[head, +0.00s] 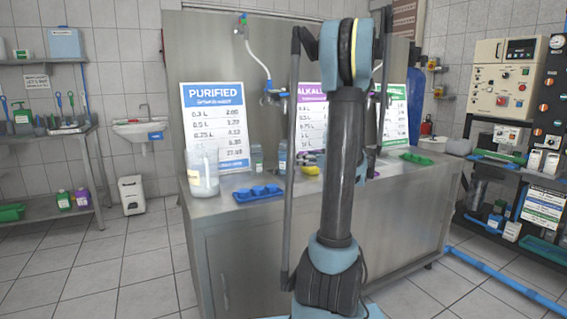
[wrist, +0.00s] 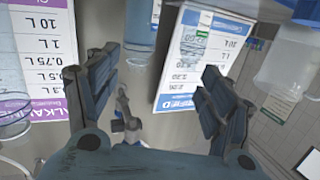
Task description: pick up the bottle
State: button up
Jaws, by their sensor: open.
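Several bottles stand on the steel counter, and I cannot tell which one the task means. A large translucent jug (head: 203,175) stands at the counter's left; it also shows at the right of the wrist view (wrist: 285,55). A small bottle (head: 257,158) and a blue bottle (head: 282,158) stand to its right. The wrist view appears upside down, with the blue bottle (wrist: 140,28) and the small bottle (wrist: 195,45) beyond my fingers. My gripper (wrist: 158,66) is open, with nothing held between its fingers. My arm hides part of the counter in the head view.
A blue tray (head: 258,194) lies near the counter's front edge, and a green tray (head: 416,158) lies at the right. Price signs (head: 215,125) stand behind the bottles. A hose and tap (head: 270,95) hang above. Open floor lies left of the counter.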

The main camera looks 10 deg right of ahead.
aim_at(288, 150)
jog(key=shift+n+t+y, duration=0.3)
jog(key=shift+t, duration=0.4)
jog(key=w+a, duration=0.1)
jog(key=w, duration=0.2)
jog(key=w+a, duration=0.1)
jog(key=w, duration=0.3)
jog(key=w+a, duration=0.2)
jog(key=w, duration=0.2)
jog(key=shift+r, duration=0.3)
jog(key=shift+f+x, duration=0.2)
jog(key=shift+x, duration=1.1)
jog(key=shift+f+x, duration=0.15)
jog(key=shift+x, duration=1.15)
jog(key=shift+d, duration=0.15)
jog(key=c, duration=1.5)
